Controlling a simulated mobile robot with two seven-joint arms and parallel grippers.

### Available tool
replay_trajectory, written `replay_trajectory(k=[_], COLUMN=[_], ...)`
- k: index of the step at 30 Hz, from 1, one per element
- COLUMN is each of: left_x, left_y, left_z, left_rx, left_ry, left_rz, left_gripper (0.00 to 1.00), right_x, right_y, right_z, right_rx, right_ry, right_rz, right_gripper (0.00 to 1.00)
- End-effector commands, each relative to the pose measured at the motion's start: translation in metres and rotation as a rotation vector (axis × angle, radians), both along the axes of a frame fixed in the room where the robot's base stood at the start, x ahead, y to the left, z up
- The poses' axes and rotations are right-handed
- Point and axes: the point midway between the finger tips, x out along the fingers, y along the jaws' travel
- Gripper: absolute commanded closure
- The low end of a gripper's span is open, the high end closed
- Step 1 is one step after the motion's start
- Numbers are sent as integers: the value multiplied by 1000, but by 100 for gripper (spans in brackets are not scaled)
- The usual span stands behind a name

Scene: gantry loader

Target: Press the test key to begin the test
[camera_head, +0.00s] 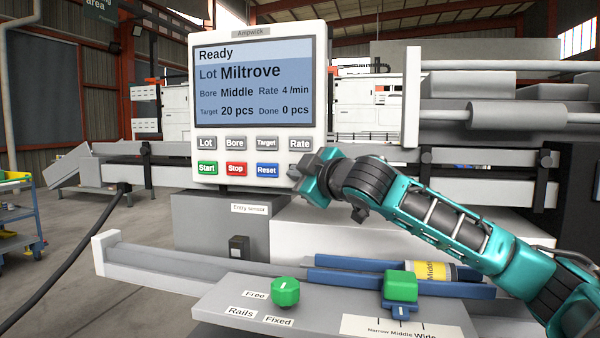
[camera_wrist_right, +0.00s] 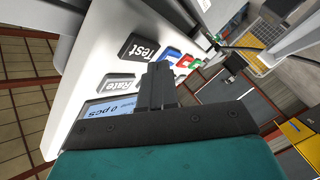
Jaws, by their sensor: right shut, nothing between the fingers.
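The control panel (camera_head: 318,80) stands upright with a screen reading Ready, lot Miltrove, bore Middle, target 20 pcs, done 0 pcs. The dark Test key (camera_wrist_right: 140,47) shows in the right wrist view beside the Rate key (camera_wrist_right: 112,81). In the head view my right gripper hides the Test key's place, right of the blue Reset key (camera_head: 267,170). My right gripper (camera_head: 303,172) is shut and empty at the panel's lower right corner. In the right wrist view its fingertips (camera_wrist_right: 159,72) are close to the Test key's edge; I cannot tell whether they touch. My left gripper is not in view.
The green Start key (camera_head: 207,168) and red Stop key (camera_head: 236,169) are left of Reset. Below are a green Rails knob (camera_head: 286,292), a green block (camera_head: 401,286) on a Narrow-Middle-Wide scale, and a yellow-labelled cylinder (camera_head: 432,270) on blue rails. A blue cart (camera_head: 18,225) stands far left.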

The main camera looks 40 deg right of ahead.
Motion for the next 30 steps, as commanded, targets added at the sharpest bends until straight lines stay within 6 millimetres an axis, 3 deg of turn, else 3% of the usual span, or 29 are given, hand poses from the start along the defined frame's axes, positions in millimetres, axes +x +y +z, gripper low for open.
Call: replay_trajectory(k=[30], left_x=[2], left_y=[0], left_z=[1], left_rx=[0], left_ry=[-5], left_rz=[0], left_gripper=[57], right_x=[8], right_y=[-9], right_z=[0], right_rx=[0], right_ry=[0], right_rz=[0], right_gripper=[100])
